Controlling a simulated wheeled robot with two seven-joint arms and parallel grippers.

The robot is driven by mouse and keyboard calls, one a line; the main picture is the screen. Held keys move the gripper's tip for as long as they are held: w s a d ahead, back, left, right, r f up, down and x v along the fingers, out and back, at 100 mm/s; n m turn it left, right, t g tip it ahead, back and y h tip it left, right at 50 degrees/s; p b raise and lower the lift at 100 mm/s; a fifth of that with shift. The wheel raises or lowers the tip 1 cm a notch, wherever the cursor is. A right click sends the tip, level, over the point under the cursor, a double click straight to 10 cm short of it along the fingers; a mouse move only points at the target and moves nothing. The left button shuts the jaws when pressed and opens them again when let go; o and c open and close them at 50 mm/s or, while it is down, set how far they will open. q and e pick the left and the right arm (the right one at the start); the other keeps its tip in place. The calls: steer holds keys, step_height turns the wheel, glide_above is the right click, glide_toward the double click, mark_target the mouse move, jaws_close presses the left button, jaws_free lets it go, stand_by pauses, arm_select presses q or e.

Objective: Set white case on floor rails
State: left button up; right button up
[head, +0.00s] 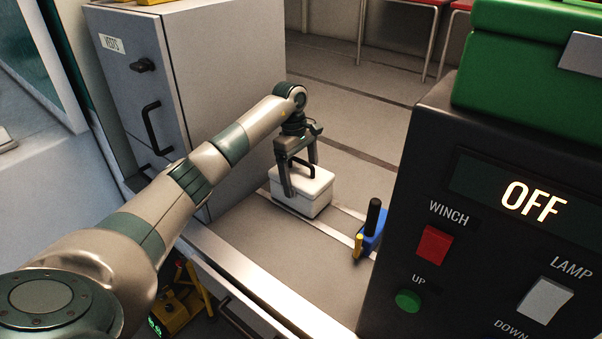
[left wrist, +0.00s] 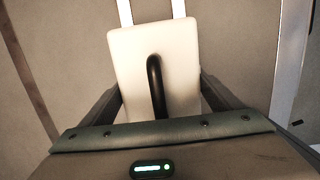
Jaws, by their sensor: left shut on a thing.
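The white case (head: 308,190) is a small box with a black handle on its lid. In the head view it is upright over the pale floor rails (head: 318,222), near the grey cabinet. My left gripper (head: 301,187) reaches down over the case and is shut on it, with a finger at its side. In the left wrist view the case (left wrist: 150,62) sits between the fingers, and two rails (left wrist: 178,8) run out beyond its far edge. I cannot tell whether its base touches the rails. My right gripper is not in view.
A grey cabinet (head: 118,75) stands left of the case. A blue object with a black upright grip (head: 373,228) is at the right on the floor. A dark control panel (head: 480,235) with a green case (head: 535,75) on top blocks the right. Red chairs (head: 415,5) stand behind.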

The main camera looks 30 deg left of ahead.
arm_select(q)
steer(key=shift+f, duration=0.1)
steer(key=o, duration=1.4)
steer(key=shift+r, duration=0.2)
steer(key=shift+r+b, duration=0.15)
steer(key=shift+b, duration=0.15)
steer(key=r+b, duration=0.1)
steer(key=r, duration=0.2)
steer(key=a+r+b, duration=0.1)
steer(key=r+b, duration=0.1)
steer(key=r, duration=0.1)
steer(key=r+b, duration=0.1)
steer(key=r, duration=0.2)
steer(key=shift+a+r, duration=0.25)
steer(key=shift+r, duration=0.1)
steer(key=shift+a+r+b, duration=0.1)
steer(key=shift+r+b, duration=0.25)
steer(key=shift+r, duration=0.55)
